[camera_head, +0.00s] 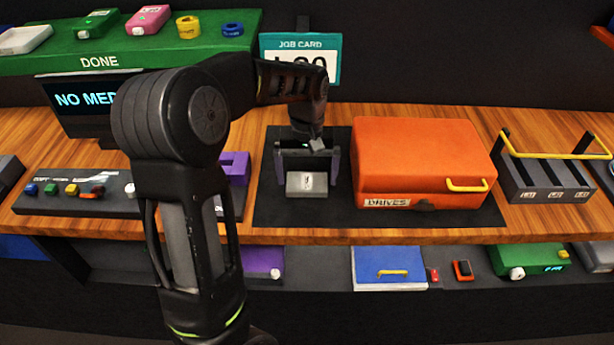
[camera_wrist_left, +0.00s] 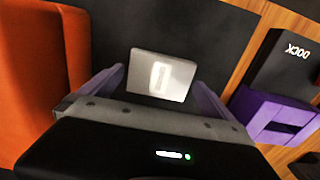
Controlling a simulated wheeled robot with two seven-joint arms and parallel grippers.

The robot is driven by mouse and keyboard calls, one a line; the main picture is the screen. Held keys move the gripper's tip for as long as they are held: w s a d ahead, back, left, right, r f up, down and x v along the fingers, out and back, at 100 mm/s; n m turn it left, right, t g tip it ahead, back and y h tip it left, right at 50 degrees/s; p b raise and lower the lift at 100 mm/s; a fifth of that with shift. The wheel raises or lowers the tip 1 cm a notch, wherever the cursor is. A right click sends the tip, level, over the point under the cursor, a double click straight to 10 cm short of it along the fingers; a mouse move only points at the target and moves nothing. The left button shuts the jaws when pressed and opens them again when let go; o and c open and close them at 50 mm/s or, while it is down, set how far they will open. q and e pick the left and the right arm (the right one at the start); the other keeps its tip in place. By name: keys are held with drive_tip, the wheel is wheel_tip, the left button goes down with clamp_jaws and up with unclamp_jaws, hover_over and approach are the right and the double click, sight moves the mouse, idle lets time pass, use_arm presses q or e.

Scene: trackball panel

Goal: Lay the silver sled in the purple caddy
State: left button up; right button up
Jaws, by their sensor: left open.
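The silver sled (camera_head: 306,184) is a small pale block on the dark mat, left of the orange case. My left gripper (camera_head: 307,172) is over it, pointing down, with one finger on each side. In the left wrist view the sled (camera_wrist_left: 161,76) sits between the two open fingers, with a visible gap on each side. The purple caddy (camera_head: 235,166) stands on the bench to the left, partly hidden by my left arm. In the left wrist view the caddy (camera_wrist_left: 272,118) is at the right and shows an opening. My right gripper is not in view.
The orange case (camera_head: 420,150) marked DRIVES stands close right of my left gripper. A dock block (camera_wrist_left: 292,62) lies beside the caddy. A dark rack (camera_head: 545,178) with a yellow handle is at the right. The mat (camera_head: 290,212) is bare in front of the sled.

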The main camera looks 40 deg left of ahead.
sight(307, 182)
use_arm(q)
wheel_tip(307, 182, up, 11)
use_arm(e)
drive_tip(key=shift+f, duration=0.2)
use_arm(q)
drive_tip(key=shift+r, duration=0.1)
idle(0.5)
